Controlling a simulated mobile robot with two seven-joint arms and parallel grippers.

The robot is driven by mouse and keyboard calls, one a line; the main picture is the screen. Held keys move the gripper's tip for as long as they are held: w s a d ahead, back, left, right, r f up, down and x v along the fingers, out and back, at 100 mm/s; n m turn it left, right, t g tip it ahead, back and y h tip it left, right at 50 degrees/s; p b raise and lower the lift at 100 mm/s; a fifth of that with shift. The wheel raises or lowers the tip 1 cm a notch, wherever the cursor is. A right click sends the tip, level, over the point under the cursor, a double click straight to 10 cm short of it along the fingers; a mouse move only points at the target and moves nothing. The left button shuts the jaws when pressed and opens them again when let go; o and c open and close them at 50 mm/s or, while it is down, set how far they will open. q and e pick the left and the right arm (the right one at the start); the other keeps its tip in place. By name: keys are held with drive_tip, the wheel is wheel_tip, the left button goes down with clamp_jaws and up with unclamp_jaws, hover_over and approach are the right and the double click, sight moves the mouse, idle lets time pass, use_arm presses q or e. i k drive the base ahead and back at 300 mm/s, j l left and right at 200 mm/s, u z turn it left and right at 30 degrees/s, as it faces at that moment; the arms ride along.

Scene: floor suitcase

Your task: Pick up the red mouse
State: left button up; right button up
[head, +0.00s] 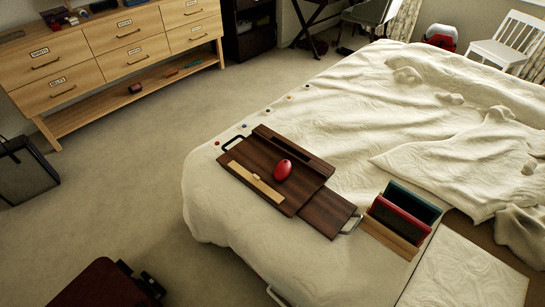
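The red mouse (283,170) is a small glossy oval. It lies on a dark brown wooden lap desk (262,160), which rests on the white bed near its left edge. Neither of my grippers shows in the head view, and nothing touches the mouse in view.
A wooden organizer (393,238) with red and teal items stands on the bed. Several small coloured dots line the bed edge. A wooden dresser (100,60) stands at the back left, a dark red suitcase (103,287) at the front left. Open carpet (150,165) lies between.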

sight(283, 169)
drive_tip(key=i+j+z, duration=0.25)
drive_tip(key=i+j, duration=0.15)
drive_tip(key=i+j+z, duration=0.25)
drive_tip(key=i+j, duration=0.1)
drive_tip(key=j, duration=0.1)
